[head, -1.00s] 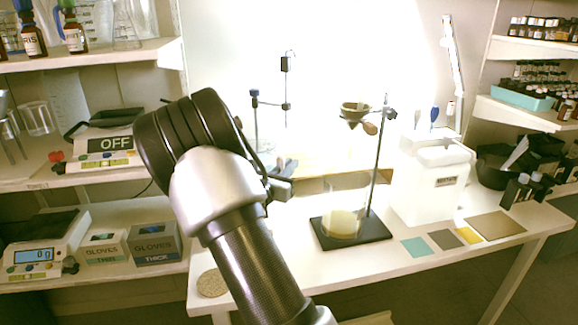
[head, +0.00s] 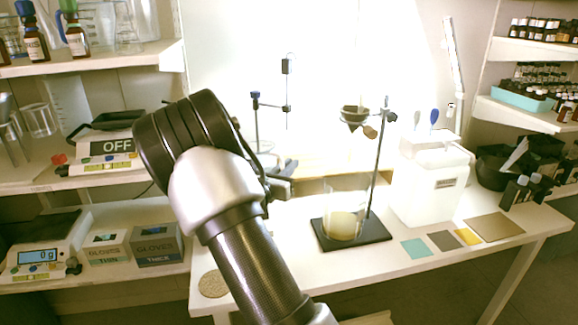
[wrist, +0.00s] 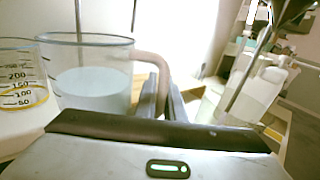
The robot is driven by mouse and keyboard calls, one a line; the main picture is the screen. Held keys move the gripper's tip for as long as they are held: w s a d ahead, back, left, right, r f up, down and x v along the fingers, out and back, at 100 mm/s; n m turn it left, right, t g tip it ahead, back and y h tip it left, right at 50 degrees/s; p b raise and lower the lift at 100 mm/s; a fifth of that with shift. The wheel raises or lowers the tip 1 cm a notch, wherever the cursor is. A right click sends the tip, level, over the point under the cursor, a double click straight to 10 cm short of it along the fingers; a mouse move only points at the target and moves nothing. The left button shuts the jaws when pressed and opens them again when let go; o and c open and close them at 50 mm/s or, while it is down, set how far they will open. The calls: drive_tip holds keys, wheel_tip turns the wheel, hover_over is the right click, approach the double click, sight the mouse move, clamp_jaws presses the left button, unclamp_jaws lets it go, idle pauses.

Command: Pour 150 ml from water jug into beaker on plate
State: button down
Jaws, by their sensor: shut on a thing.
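In the wrist view, a clear glass jug (wrist: 92,92) with water in it stands just left of my fingers. My gripper (wrist: 172,100) is shut on its handle (wrist: 155,75). The jug looks about upright. A clear beaker (wrist: 18,72) with printed marks up to 200 is at the left edge, beside the jug and partly cut off. It has a yellowish band low down. A pale surface (wrist: 25,118) lies under it; I cannot tell whether it is the plate. In the head view, part of my gripper (head: 280,185) shows past my arm; the jug is hidden or washed out.
Coloured squares (head: 445,240) lie at the table's front. Scales and glove boxes fill the left shelves.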

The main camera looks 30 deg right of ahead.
drive_tip(key=shift+w+a+r+n+g+p, duration=0.1)
drive_tip(key=shift+w+r+n+p, duration=0.3)
drive_tip(key=shift+p, duration=0.7)
drive_tip(key=shift+w+a+r+n+g+p, duration=0.15)
drive_tip(key=shift+r+n+p, duration=0.35)
drive_tip(key=shift+p, duration=0.65)
drive_tip(key=shift+w+a+r+n+g+p, duration=0.1)
drive_tip(key=shift+w+r+n+p, duration=0.3)
drive_tip(key=shift+p, duration=0.7)
idle(1.2)
drive_tip(key=shift+w+a+r+n+y+p, duration=0.1)
drive_tip(key=shift+w+r+n+p, duration=0.25)
drive_tip(key=shift+p, duration=0.5)
drive_tip(key=shift+w+a+r+n+y+p, duration=0.1)
drive_tip(key=shift+r+n+p, duration=0.15)
drive_tip(key=shift+r+p, duration=0.45)
drive_tip(key=shift+w+a+r+n+y+p, duration=0.1)
drive_tip(key=shift+w+r+n+p, duration=0.2)
drive_tip(key=shift+p, duration=0.65)
idle(1.0)
